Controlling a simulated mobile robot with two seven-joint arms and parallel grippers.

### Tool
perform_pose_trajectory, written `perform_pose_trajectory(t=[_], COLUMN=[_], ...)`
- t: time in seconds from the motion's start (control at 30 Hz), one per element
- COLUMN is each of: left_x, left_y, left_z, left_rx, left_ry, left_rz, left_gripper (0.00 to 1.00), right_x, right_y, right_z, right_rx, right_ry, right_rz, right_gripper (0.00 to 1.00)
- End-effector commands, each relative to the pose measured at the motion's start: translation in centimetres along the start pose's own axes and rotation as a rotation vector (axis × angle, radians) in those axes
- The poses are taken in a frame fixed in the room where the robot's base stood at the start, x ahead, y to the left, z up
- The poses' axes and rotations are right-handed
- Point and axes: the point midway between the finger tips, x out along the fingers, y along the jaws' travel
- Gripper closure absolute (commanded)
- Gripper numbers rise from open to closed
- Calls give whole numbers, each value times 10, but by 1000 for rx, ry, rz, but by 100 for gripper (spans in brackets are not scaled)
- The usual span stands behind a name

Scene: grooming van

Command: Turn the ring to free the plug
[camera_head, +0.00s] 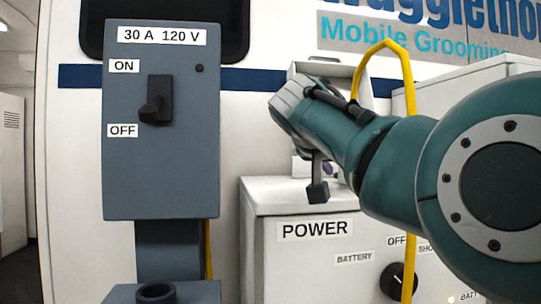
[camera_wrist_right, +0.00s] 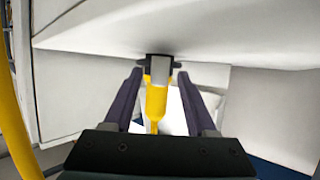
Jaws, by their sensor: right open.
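In the right wrist view a yellow plug (camera_wrist_right: 156,102) points up to a white surface, with a grey section at its upper end. A dark ring-like part (camera_wrist_right: 149,61) sits where the plug meets the white surface; its detail is too small to tell. My right gripper (camera_wrist_right: 160,76) is open, one dark finger on each side of the plug's upper end, with gaps visible beside the yellow body. In the head view my teal right arm reaches to the white housing and hides the plug and fingertips. My left gripper is in neither view.
A yellow cable (camera_head: 407,72) loops above my right arm. A grey switch box (camera_head: 190,185) with its black lever (camera_head: 158,100) stands left. A white cabinet (camera_head: 262,270) marked POWER, with a black knob (camera_head: 398,281), is below the arm.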

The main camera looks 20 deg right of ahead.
Motion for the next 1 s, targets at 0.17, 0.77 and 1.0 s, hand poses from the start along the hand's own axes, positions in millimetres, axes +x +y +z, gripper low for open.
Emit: perform_pose_trajectory(t=[0.17, 0.77, 1.0], left_x=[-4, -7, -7], left_y=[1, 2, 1], left_z=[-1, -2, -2], left_rx=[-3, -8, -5], left_ry=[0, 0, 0], left_rz=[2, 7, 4], left_gripper=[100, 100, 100], right_x=[-29, -84, -84], right_y=[-1, 1, 1], right_z=[0, 1, 0], right_rx=[3, 0, 1], right_ry=[-1, -3, -3], right_rz=[-3, 2, 2], right_gripper=[43, 43, 43])
